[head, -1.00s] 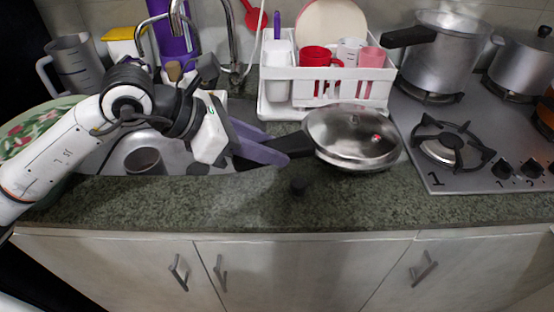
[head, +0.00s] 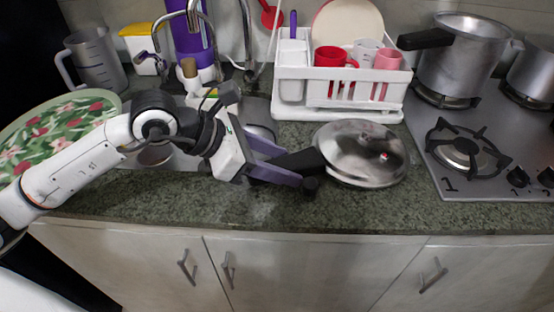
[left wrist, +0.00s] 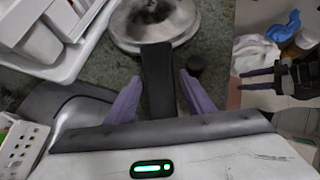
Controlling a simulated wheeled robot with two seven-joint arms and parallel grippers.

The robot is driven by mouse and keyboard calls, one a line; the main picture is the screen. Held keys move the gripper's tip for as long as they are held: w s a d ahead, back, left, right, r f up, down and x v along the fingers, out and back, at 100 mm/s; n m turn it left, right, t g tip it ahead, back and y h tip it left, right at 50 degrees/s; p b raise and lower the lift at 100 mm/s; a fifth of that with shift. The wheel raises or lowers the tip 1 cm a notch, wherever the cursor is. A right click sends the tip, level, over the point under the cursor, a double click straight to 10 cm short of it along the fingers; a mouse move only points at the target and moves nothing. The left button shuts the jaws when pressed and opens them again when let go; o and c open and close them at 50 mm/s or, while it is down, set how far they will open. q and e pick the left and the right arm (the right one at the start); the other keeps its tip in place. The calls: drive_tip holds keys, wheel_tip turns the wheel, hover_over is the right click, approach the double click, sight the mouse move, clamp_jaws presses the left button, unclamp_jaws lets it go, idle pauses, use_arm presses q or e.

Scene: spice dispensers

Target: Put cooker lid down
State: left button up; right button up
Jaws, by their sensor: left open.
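The cooker lid (head: 362,153) is a round, shiny metal lid that looks flat on the green speckled counter, right of my left gripper. Its long black handle (head: 296,163) points left toward that gripper. My left gripper (head: 282,164) is open, with one purple finger on each side of the handle. In the left wrist view, the handle (left wrist: 158,80) runs between the two spread fingers (left wrist: 160,97), with gaps on both sides, and the lid (left wrist: 153,22) is partly cut off at the top. Purple fingers at the right of that view seem to be my right gripper (left wrist: 258,79); their opening is unclear.
A small dark round knob (head: 311,186) is close to the handle. A white dish rack (head: 340,105) with cups stands behind the lid. The hob (head: 480,180) with a large pot (head: 462,60) is at the right. The sink is under my left arm. The front counter strip is clear.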

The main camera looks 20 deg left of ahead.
use_arm(q)
drive_tip(key=b+v, duration=0.2)
drive_tip(key=v, duration=1)
drive_tip(key=shift+b, duration=0.4)
use_arm(e)
drive_tip(key=shift+w+a+f, duration=0.25)
drive_tip(key=shift+a+f, duration=0.25)
drive_tip(key=shift+f, duration=0.15)
drive_tip(key=shift+d+f, duration=0.1)
drive_tip(key=shift+f, duration=0.05)
